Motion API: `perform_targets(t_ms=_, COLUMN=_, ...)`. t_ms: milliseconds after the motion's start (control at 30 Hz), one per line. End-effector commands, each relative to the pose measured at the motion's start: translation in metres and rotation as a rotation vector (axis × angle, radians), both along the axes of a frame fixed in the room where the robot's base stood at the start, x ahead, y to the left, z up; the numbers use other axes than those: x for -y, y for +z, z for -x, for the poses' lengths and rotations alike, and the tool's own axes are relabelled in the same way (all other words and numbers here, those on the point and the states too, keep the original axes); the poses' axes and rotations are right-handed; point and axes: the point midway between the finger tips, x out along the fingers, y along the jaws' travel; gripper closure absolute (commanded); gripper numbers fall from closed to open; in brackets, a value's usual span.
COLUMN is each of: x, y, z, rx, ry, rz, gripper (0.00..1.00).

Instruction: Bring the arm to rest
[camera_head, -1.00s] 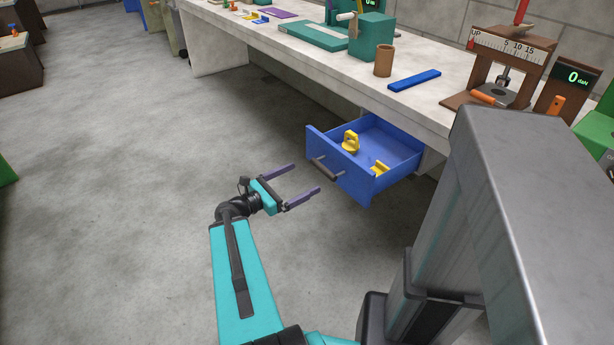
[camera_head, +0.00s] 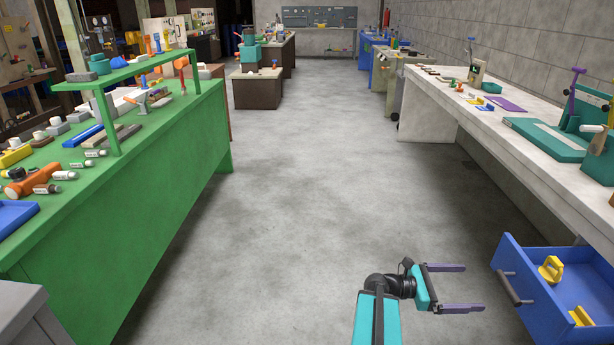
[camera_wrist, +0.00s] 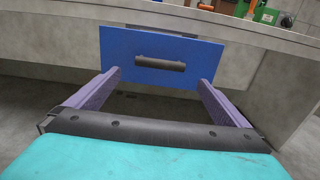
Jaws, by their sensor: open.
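My gripper (camera_head: 462,287) is open and empty, with its two purple fingers spread apart. In the head view it hangs over the bare floor at the lower right, pointing right toward the open blue drawer (camera_head: 535,300). The fingertips are a little short of the drawer and do not appear to touch it. In the wrist view the drawer front (camera_wrist: 130,50) and its dark handle (camera_wrist: 160,64) show ahead, beyond the fingers (camera_wrist: 160,88).
The pulled-out drawer holds yellow pieces (camera_head: 551,268) and sticks out under the pale workbench (camera_head: 480,120) on the right. A green bench (camera_head: 170,150) crowded with tools stands on the left. The grey floor (camera_head: 310,180) between them is clear.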

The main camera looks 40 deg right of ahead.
Motion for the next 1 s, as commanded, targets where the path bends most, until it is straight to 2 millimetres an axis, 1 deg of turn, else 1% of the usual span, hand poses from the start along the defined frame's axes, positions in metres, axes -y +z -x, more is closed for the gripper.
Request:
perform_targets(t_ms=167, x=-0.004, y=0.003, z=-0.016, rx=-0.001, ry=0.028, rz=-0.001, gripper=0.0)
perform_targets(t_ms=267, x=-0.01, y=0.003, z=-0.035, rx=-0.006, ry=0.063, rz=-0.008, gripper=0.0)
perform_targets(t_ms=367, x=-0.02, y=0.002, z=-0.059, rx=-0.014, ry=0.109, rz=-0.018, gripper=0.0)
perform_targets(t_ms=500, x=-0.039, y=-0.004, z=-0.095, rx=-0.032, ry=0.183, rz=-0.038, gripper=0.0)
perform_targets(t_ms=567, x=-0.049, y=-0.008, z=-0.11, rx=-0.036, ry=0.213, rz=-0.049, gripper=0.0)
perform_targets(t_ms=667, x=-0.066, y=-0.018, z=-0.131, rx=-0.037, ry=0.256, rz=-0.078, gripper=0.0)
perform_targets(t_ms=800, x=-0.094, y=-0.037, z=-0.157, rx=-0.026, ry=0.308, rz=-0.133, gripper=0.0)
perform_targets(t_ms=867, x=-0.106, y=-0.046, z=-0.167, rx=-0.017, ry=0.327, rz=-0.16, gripper=0.0)
perform_targets(t_ms=1000, x=-0.139, y=-0.07, z=-0.185, rx=0.017, ry=0.363, rz=-0.224, gripper=0.0)
